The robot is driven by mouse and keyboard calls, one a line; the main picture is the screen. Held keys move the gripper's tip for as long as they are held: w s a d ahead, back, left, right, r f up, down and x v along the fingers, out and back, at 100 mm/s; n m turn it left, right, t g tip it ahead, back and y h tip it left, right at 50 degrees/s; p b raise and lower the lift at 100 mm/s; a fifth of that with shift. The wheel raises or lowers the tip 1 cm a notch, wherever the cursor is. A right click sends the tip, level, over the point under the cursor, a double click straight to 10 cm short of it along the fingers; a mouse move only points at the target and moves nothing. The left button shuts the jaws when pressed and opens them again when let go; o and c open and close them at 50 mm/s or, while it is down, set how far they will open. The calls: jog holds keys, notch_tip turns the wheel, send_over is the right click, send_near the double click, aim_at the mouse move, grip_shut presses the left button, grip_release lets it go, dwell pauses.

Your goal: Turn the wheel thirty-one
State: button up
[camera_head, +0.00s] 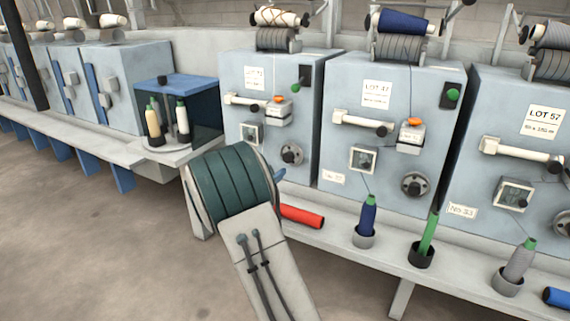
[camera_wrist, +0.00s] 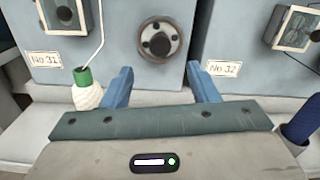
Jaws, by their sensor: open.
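The grey-blue box labelled No 31 (camera_wrist: 45,60) fills the left and middle of the wrist view. Its round grey wheel (camera_wrist: 158,42) has a dark hub and small dark holes; it also shows in the head view (camera_head: 291,154). My gripper (camera_wrist: 160,70) is open and empty. Its blue fingers are spread wide below the wheel in the picture, with the wheel above the gap and apparently untouched. In the head view one blue finger (camera_head: 280,175) shows past my arm, which hides the No 31 label there.
Left of my fingers stands a white bobbin with green top (camera_wrist: 87,92), its thread running upward. A neighbouring box labelled No 32 (camera_wrist: 223,68) stands right. A red cylinder (camera_head: 302,216) lies on the ledge. A dark blue bobbin (camera_head: 367,215) stands in a cup.

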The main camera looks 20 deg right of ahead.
aim_at(286, 158)
jog(key=b+x, duration=0.1)
jog(key=x, duration=0.8)
jog(key=shift+w+d, duration=0.15)
jog(key=shift+d, duration=0.05)
jog(key=c, duration=1)
